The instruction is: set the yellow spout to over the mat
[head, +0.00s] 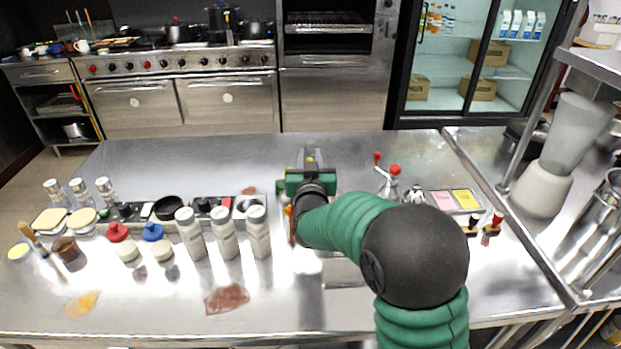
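My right arm comes in from the lower right, and its green gripper (313,158) is over the middle of the steel table, pointing away from me. Its fingers are small and seen from behind, so I cannot tell whether they are open or what is between them. I cannot pick out a yellow spout with certainty; my gripper and arm hide part of the table. A small orange piece (290,224) shows just left of my wrist. A pale flat rectangle (342,272) lies partly under my arm; I cannot tell whether it is the mat. My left gripper is not in view.
Several pale bottles (225,233) stand left of my arm. A red-handled metal fitting (387,178) and a tray with pink and yellow sections (480,203) are right of my gripper. A blender (565,150) stands on the right counter. The table's far strip is mostly clear.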

